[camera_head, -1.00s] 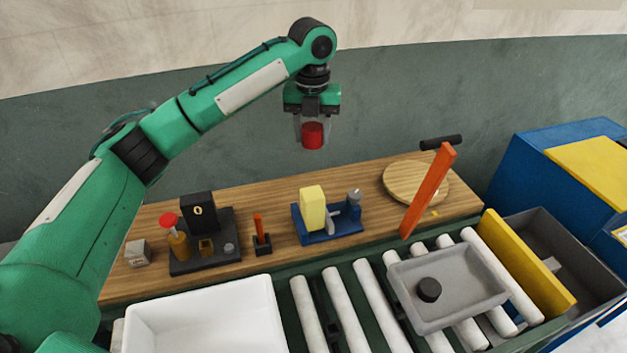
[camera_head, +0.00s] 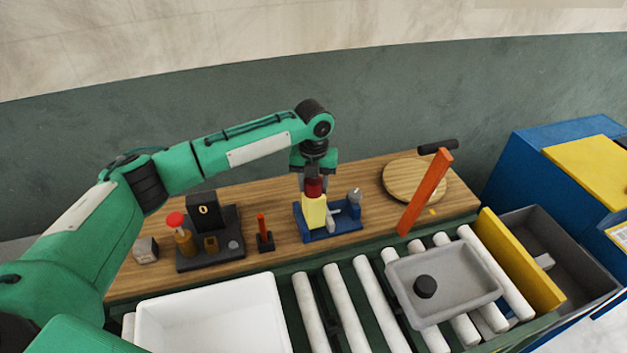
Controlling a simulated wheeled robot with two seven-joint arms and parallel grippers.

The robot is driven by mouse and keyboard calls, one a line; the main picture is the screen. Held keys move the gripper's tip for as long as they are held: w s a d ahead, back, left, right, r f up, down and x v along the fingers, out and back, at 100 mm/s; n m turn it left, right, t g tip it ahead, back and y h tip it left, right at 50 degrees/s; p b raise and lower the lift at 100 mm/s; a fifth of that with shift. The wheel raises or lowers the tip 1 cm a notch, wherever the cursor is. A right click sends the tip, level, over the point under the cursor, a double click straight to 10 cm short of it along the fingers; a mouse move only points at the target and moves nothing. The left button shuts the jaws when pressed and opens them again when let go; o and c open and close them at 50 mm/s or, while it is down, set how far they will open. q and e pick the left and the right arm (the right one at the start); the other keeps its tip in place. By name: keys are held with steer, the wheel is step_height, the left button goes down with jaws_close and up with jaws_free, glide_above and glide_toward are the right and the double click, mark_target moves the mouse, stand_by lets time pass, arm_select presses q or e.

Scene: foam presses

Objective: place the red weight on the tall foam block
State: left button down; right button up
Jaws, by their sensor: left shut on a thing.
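The red weight (camera_head: 314,187) is a short red cylinder between the fingers of my left gripper (camera_head: 314,185), which is shut on it. It is upright, right at the top of the tall yellow foam block (camera_head: 314,212). I cannot tell whether the weight touches the foam or hovers just above it. The foam block stands in a blue press base (camera_head: 334,230) with a grey clamp part to its right. My right gripper is not in view.
A black device with a red knob (camera_head: 174,220) and a small orange-handled stand (camera_head: 263,231) are left of the press. A round wooden board (camera_head: 412,181) and an orange bar (camera_head: 426,192) are at right. Rollers, a white bin (camera_head: 208,312) and a grey tray (camera_head: 445,283) lie in front.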

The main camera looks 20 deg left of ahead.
mark_target(314, 180)
arm_select(q)
steer(key=c, duration=0.8)
jaws_free()
steer(key=shift+f, duration=0.1)
steer(key=shift+r+b, duration=0.3)
steer(key=shift+r, duration=0.1)
step_height(314, 180, up, 10)
steer(key=b, duration=0.3)
steer(key=shift+r+b, duration=0.25)
steer(key=shift+b, duration=0.05)
steer(key=shift+r, duration=0.5)
